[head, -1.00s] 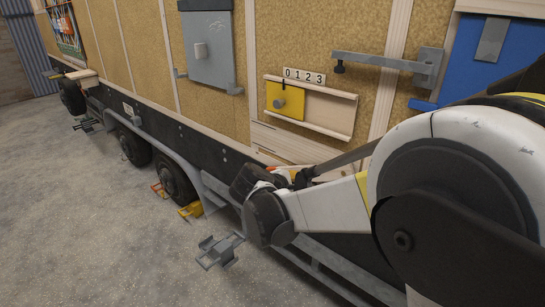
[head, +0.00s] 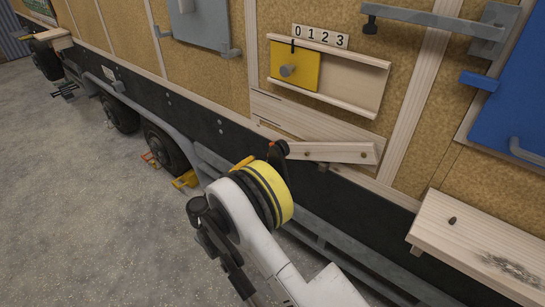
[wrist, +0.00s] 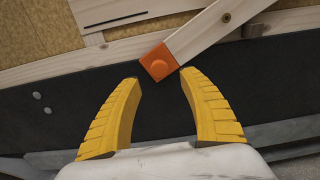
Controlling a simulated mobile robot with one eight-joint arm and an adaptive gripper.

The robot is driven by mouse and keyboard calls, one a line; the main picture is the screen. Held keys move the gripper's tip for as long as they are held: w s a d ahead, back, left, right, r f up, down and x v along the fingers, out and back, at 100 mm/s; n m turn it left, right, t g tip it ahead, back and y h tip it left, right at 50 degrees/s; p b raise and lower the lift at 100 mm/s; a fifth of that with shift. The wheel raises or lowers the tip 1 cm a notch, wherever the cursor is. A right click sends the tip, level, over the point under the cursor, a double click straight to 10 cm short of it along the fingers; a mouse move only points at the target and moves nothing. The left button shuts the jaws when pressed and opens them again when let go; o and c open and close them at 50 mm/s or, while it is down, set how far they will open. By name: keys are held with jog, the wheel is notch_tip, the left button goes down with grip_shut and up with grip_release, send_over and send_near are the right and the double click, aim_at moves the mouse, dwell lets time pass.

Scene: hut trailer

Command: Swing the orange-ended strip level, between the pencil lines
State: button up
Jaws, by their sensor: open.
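The pale wooden strip (head: 335,152) is fixed low on the trailer wall and shows two dark bolts. In the wrist view the strip (wrist: 205,36) slopes more steeply than the pale rail behind it, its orange end (wrist: 158,63) at the low left. In the head view my arm mostly hides that end. My gripper (wrist: 160,78) is open, its yellow fingers either side of the orange end, which lies just beyond and between the tips. The right tip is very close; I cannot tell if it touches. A thin dark line (wrist: 115,18) marks a pale board above; I cannot confirm it is pencil.
Above the strip is a yellow sliding panel (head: 294,66) under a number plate (head: 320,36). A wooden shelf (head: 470,240) juts out at right, below a blue panel (head: 515,105). A grey rail (head: 330,235) runs below. Concrete floor (head: 100,220) is open at left.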

aim_at(272, 155)
jog(key=b+x, duration=0.1)
jog(key=x, duration=0.6)
jog(key=shift+b, duration=0.4)
jog(key=shift+c, duration=0.4)
